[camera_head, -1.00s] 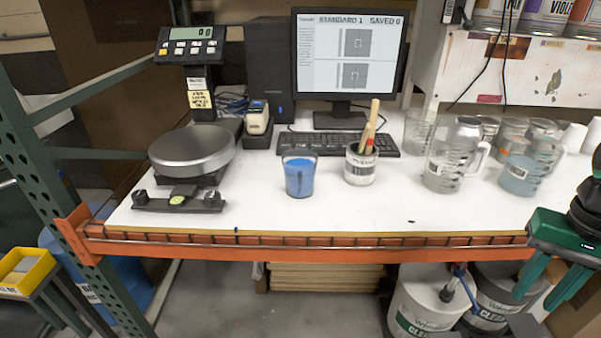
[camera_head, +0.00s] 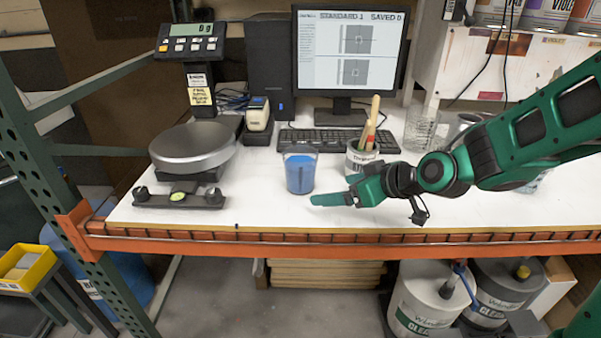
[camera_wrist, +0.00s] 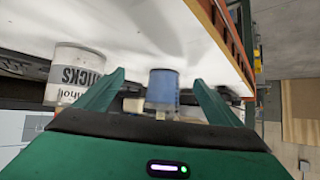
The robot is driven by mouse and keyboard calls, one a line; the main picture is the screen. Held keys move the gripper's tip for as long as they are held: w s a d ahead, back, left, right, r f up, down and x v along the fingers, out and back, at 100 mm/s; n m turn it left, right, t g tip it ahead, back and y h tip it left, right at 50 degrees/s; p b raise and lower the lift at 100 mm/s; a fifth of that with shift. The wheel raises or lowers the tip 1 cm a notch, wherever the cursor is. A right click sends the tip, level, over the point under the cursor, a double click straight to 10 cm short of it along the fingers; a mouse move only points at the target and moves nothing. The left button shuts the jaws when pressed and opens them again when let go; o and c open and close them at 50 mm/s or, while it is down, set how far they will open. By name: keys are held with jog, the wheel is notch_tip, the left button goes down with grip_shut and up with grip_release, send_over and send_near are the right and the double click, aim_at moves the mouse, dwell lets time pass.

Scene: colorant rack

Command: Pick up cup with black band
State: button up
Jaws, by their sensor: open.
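A clear cup with blue contents (camera_head: 300,174) stands upright on the white table, left of the stick holder. A dark line shows near its rim; I cannot clearly tell if this is the black band. My gripper (camera_head: 318,200) is just right of and in front of this cup, low over the tabletop, fingers pointing left. In the wrist view, tilted nearly upside down, the blue cup (camera_wrist: 163,88) appears between the two open fingers (camera_wrist: 160,92), beyond their tips or close to them. I see no contact.
A white stick holder (camera_head: 358,158), partly hidden by my arm, stands close behind my gripper; its STICKS label shows in the wrist view (camera_wrist: 78,76). A scale (camera_head: 192,147) stands left, a keyboard (camera_head: 325,140) behind. An orange shelf beam (camera_head: 270,245) edges the table front.

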aim_at(313, 171)
jog(key=w+a, duration=0.1)
jog(key=w+a+r+t+y, duration=0.1)
jog(key=a+r+y, duration=0.1)
jog(key=a, duration=0.1)
jog(key=shift+w+n+t, duration=0.3)
jog(key=shift+w+t, duration=0.1)
jog(key=shift+w+a+r+t+y, duration=0.15)
jog(key=shift+w+a+t+y, duration=0.15)
jog(key=shift+w+a, duration=0.2)
jog(key=x, duration=1)
jog(key=shift+r, duration=0.1)
jog(key=c, duration=1.4)
jog(key=shift+r, duration=0.15)
